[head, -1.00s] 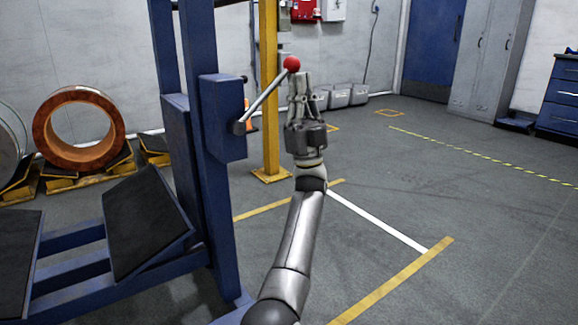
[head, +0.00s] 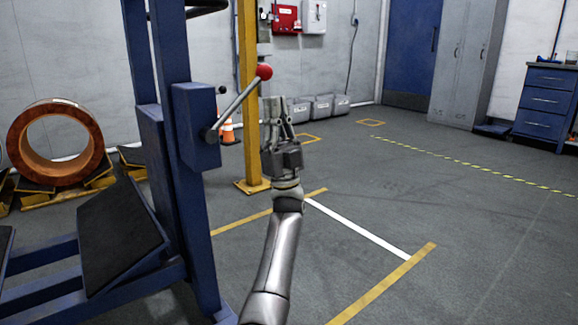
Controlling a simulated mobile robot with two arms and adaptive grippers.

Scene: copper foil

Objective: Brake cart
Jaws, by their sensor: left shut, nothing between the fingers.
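The blue cart (head: 172,180) stands at the left, with a tall post and dark sloped pads. Its brake lever (head: 236,104) is a grey rod with a red ball knob (head: 264,72), sloping up to the right from a blue box on the post. My left gripper (head: 272,102) points upward just below and right of the knob, its fingers shut with nothing between them. In this view the fingers lie close beside the lever; whether they touch it I cannot tell. My right gripper is not in view.
A yellow post (head: 248,110) stands behind the lever, with an orange cone (head: 228,132) near it. A copper coil (head: 58,143) rests on yellow supports at the left. Grey boxes (head: 320,107) line the wall. The marked floor at the right is clear.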

